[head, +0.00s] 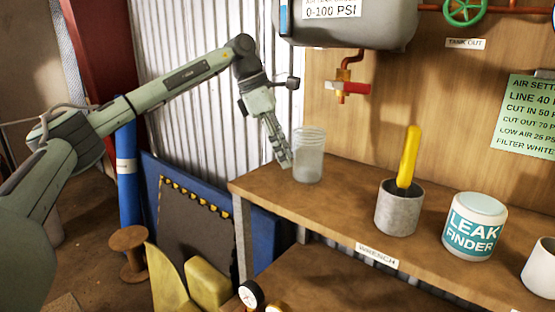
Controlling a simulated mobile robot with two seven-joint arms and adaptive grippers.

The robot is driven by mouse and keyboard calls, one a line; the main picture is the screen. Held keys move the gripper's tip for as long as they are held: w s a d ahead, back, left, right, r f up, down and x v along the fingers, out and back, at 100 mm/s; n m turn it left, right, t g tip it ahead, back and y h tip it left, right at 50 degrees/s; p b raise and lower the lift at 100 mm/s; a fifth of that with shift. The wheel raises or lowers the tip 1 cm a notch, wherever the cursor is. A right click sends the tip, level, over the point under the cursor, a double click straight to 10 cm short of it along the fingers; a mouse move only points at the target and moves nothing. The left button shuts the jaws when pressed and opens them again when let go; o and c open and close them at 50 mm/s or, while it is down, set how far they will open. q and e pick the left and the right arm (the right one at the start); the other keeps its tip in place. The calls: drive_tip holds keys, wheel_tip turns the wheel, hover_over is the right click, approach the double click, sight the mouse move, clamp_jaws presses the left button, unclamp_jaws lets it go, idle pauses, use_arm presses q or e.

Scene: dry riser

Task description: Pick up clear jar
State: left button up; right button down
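The clear jar (309,158) is a see-through, ribbed-neck jar standing upright on the wooden bench top, near its left end. My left gripper (285,162) reaches in from the left and points down at the jar's left side. Its fingertips are close beside the jar wall; I cannot tell whether they touch it. The fingers appear nearly edge-on, so their opening is unclear. My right gripper is not in view.
On the wooden bench (345,200), a grey cup (398,212) holding a yellow-handled tool (409,158) and a white leak finder tub (474,228) stand to the right. A grey tank (350,25) with a red-handled valve (355,88) hangs above the jar.

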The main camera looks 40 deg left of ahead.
use_arm(q)
drive_tip(key=o, duration=1)
